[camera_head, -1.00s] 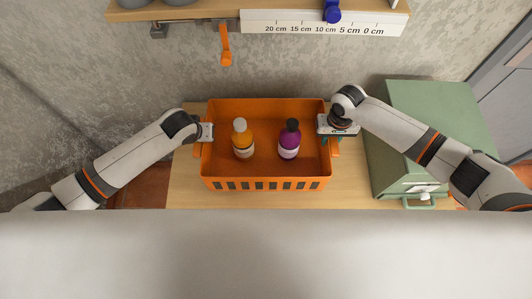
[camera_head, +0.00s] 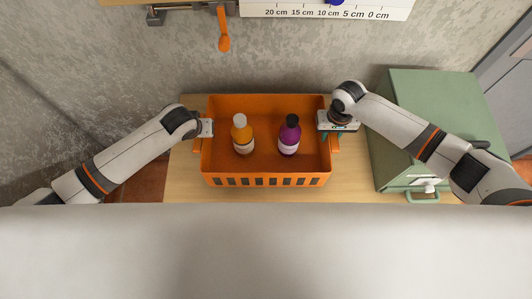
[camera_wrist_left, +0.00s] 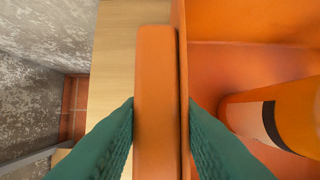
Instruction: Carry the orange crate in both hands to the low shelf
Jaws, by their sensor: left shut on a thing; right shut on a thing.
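The orange crate (camera_head: 265,182) is in the middle of the head view, upright, over the wooden tabletop. A bottle with an orange body and white cap (camera_head: 242,136) and a purple bottle with a dark cap (camera_head: 289,136) stand inside it. My left gripper (camera_head: 206,128) is shut on the crate's left handle. In the left wrist view its green fingers (camera_wrist_left: 160,130) are on either side of the handle bar (camera_wrist_left: 156,100). My right gripper (camera_head: 332,128) is shut on the right handle, partly hidden by its own body. I cannot tell whether the crate's underside touches the tabletop.
The wooden tabletop (camera_head: 183,190) shows around the crate. A green metal box (camera_head: 425,100) with a front handle stands close on the right. A wall shelf edge with a scale strip (camera_head: 325,11) and an orange lever (camera_head: 223,32) are at the back.

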